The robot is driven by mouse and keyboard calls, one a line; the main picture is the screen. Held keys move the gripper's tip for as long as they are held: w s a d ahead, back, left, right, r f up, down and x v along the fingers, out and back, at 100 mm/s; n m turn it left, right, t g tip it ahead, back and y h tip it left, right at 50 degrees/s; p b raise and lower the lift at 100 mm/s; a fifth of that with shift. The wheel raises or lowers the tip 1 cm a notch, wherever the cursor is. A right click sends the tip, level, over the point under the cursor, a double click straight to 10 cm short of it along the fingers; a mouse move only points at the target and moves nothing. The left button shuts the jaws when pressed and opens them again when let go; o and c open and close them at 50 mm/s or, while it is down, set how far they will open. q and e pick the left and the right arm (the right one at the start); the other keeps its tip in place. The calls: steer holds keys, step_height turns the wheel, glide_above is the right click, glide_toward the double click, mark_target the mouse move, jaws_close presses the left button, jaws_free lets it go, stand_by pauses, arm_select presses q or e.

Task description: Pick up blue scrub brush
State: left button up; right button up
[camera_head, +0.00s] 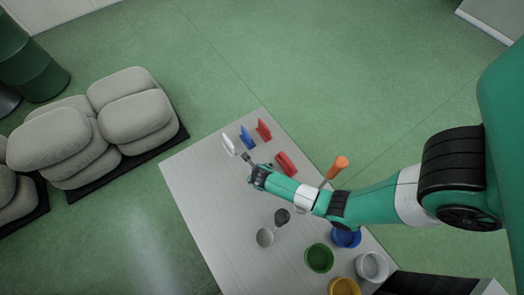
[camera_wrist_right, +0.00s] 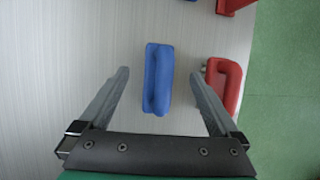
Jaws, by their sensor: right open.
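A blue scrub brush (camera_wrist_right: 158,78) lies lengthwise on the table in the right wrist view, between the open fingers of my right gripper (camera_wrist_right: 159,74). The fingers stand apart from it on both sides, and the height gap cannot be told. In the head view my right gripper (camera_head: 246,157) reaches in from the right over the table, and that brush seems hidden beneath it. My left gripper is not in view.
Just right of the brush is a red brush (camera_wrist_right: 225,88), also in the head view (camera_head: 286,163). Ahead stand white (camera_head: 228,145), blue (camera_head: 247,138) and red (camera_head: 264,130) items. Green (camera_head: 319,258) and grey (camera_head: 372,266) pots and an orange item (camera_head: 337,167) share the table (camera_head: 205,190).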

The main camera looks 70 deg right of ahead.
steer(key=shift+x, duration=0.9)
steer(key=b+x, duration=0.2)
steer(key=x, duration=0.3)
steer(key=shift+s+a+f, duration=0.1)
steer(key=shift+f, duration=0.05)
jaws_close()
step_height(320, 180, up, 9)
steer(key=p, duration=0.3)
steer(key=shift+r, duration=0.6)
